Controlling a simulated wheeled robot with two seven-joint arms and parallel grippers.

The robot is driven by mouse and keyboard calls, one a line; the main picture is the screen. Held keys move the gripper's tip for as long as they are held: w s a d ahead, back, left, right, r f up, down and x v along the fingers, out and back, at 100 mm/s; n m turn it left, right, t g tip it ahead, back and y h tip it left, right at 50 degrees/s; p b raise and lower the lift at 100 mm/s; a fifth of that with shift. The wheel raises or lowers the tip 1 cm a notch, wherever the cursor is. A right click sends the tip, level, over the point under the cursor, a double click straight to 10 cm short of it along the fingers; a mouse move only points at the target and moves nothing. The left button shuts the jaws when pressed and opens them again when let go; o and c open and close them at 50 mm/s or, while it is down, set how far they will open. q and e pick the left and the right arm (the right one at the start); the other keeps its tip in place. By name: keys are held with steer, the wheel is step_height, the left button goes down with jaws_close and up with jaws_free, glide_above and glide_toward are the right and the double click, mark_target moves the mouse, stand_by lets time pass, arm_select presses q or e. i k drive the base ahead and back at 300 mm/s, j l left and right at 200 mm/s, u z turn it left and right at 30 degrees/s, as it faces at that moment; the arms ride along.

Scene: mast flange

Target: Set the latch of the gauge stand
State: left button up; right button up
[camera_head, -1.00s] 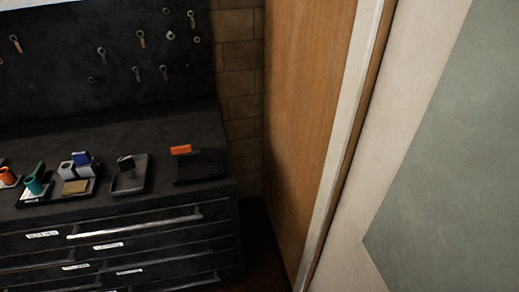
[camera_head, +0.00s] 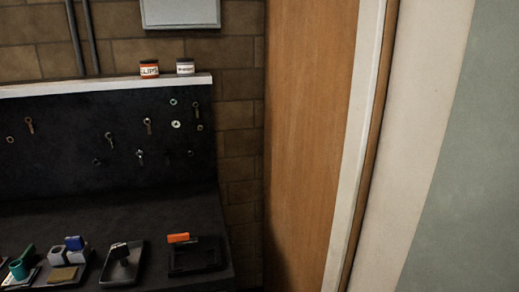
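No object in view can be surely told as the gauge stand, and no latch can be made out at this size. On the dark bench top, a low black object with an orange block (camera_head: 178,238) at its upper left edge stands at the right end. Farther left are a blue block (camera_head: 74,243), a tan block (camera_head: 62,274) and a green tubular piece (camera_head: 18,269). Neither of my grippers is in view.
A black back panel (camera_head: 80,170) with several hung keys or tools rises behind the bench (camera_head: 110,216). Two small labelled cans, one orange (camera_head: 149,70) and one white (camera_head: 185,67), stand on the ledge above. A wooden door (camera_head: 310,120) stands to the right.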

mark_target(27, 257)
steer(key=j+u, duration=0.1)
steer(key=u, duration=0.4)
steer(key=j+u, duration=0.15)
steer(key=u, duration=0.3)
steer(key=j+u, duration=0.15)
steer(key=u, duration=0.35)
steer(key=k+j+z, duration=0.15)
steer(key=i+j, duration=0.05)
steer(key=j, duration=0.05)
